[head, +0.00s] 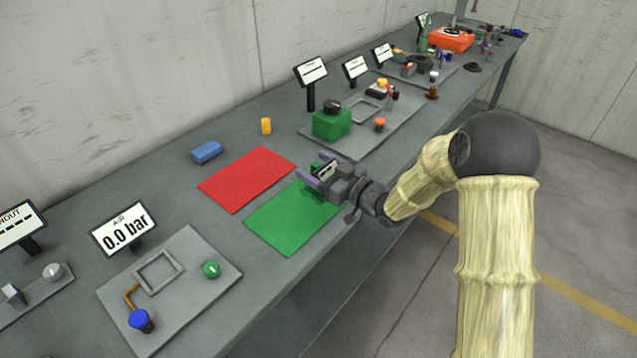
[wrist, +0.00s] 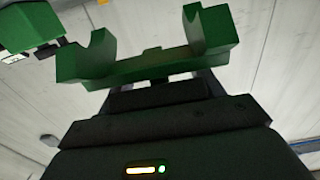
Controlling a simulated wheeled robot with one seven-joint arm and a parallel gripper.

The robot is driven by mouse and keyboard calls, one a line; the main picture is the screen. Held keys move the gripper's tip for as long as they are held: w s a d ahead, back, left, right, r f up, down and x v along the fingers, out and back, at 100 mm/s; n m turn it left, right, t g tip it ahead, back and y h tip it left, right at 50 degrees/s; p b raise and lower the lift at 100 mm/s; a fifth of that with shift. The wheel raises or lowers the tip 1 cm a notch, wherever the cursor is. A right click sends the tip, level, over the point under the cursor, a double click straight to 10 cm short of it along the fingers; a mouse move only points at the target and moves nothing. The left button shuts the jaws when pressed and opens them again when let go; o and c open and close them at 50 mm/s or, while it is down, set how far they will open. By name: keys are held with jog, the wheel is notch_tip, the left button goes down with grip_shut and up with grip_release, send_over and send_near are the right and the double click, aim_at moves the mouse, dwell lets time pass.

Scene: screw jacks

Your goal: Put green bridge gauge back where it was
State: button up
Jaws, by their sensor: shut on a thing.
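My gripper (head: 317,172) is above the far right part of the green mat (head: 290,222), near the red mat's right end. It is shut on the green bridge gauge, a green bar with two upright ends and a gap between them. The gauge (wrist: 150,66) spans the top of the wrist view, across the jaws. In the head view only a small green bit of the gauge (head: 315,167) shows between the fingers. The rest is hidden by my gripper. I cannot tell the exact height above the mat.
The red mat (head: 246,180) lies left of the green one. A plate with a green block (head: 331,124) and small parts is further right. An air panel (head: 165,290) is at front left.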

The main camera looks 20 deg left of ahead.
jog(key=shift+r, duration=0.65)
